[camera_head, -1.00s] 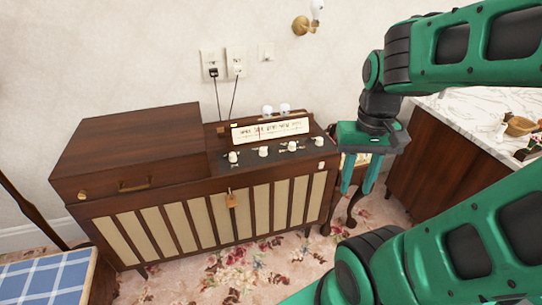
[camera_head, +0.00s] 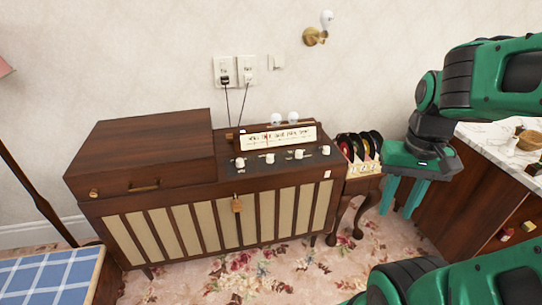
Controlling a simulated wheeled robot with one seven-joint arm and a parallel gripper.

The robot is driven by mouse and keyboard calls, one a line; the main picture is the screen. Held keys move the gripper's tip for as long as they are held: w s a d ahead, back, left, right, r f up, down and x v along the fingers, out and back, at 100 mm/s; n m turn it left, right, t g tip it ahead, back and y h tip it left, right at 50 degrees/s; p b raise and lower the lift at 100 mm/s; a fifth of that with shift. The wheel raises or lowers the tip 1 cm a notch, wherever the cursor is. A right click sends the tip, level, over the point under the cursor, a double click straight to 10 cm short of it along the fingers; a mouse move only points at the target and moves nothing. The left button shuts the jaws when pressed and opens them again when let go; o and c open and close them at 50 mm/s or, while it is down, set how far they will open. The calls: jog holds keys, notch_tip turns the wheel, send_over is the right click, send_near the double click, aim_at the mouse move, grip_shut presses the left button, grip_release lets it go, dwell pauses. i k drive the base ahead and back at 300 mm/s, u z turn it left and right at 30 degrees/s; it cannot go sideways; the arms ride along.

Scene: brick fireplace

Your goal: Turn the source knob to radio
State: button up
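A wooden radio console (camera_head: 140,196) with cream slatted front panels stands against the wall. Its dark control panel (camera_head: 283,164) carries several white knobs in a row: one at the left (camera_head: 240,163), one beside it (camera_head: 270,158), one further right (camera_head: 299,154) and one at the right end (camera_head: 325,150). The labels are too small to read, so I cannot tell which is the source knob. A lit dial (camera_head: 278,138) stands behind them. My gripper (camera_head: 403,198) is open and empty, pointing down, to the right of the console and apart from it.
A small stand with records (camera_head: 359,148) is between the console and my gripper. A marble-topped cabinet (camera_head: 490,140) is at the right. Wall outlets (camera_head: 235,71) with cords are behind the console. A blue plaid seat (camera_head: 50,278) is at lower left. Floral carpet lies in front.

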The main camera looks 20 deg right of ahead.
aim_at(270, 157)
jog(key=z, duration=0.05)
jog(key=i, duration=0.85)
jog(key=u, duration=0.35)
